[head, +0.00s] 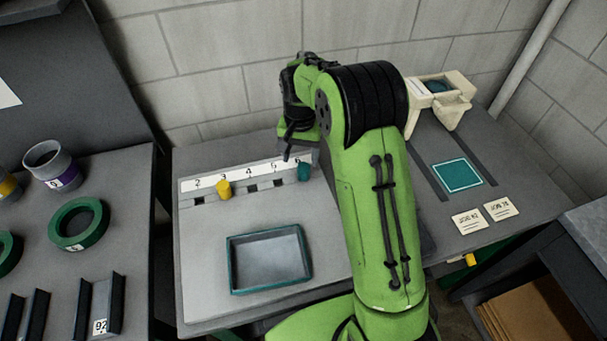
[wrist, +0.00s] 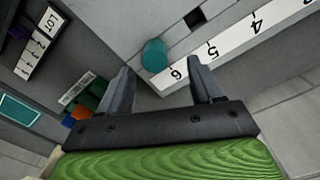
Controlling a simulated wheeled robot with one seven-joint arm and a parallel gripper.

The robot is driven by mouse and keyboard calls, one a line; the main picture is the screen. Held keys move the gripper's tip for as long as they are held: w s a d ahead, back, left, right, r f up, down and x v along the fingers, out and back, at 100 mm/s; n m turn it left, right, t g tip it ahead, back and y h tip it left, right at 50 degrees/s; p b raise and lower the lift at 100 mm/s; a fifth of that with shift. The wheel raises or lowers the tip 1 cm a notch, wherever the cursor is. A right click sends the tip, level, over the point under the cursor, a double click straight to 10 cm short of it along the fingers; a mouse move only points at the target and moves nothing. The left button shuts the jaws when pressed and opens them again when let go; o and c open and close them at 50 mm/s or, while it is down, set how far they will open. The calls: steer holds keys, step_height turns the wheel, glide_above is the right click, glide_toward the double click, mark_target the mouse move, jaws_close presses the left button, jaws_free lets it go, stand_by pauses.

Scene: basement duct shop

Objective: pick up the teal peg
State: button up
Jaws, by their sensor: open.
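The teal peg (head: 304,171) stands at the number 6 position, at the right end of the numbered strip on the workbench. In the wrist view the teal peg (wrist: 154,56) shows beside the "6" mark, ahead of my gripper (wrist: 160,82) and between the lines of its two fingers. My gripper is open and empty, with a wide gap between the fingers. In the head view the gripper end of my arm (head: 287,145) is above the back of the strip, just left of the peg; its fingers are hard to make out.
A yellow peg (head: 223,190) stands near number 3. A teal-rimmed tray (head: 231,275) lies in front of the strip. A teal square (head: 458,175), cards (head: 468,222) and a cream container (head: 452,110) are to the right. A block wall (head: 220,85) stands behind.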

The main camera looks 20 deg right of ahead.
mark_target(304, 166)
steer(key=f, duration=0.3)
steer(key=f+b, duration=0.1)
steer(key=f, duration=0.1)
steer(key=shift+s+d+f, duration=0.1)
steer(key=shift+d+f, duration=0.15)
steer(key=shift+d, duration=0.1)
steer(key=shift+r, duration=0.1)
steer(key=shift+c, duration=0.3)
steer(key=c, duration=1.1)
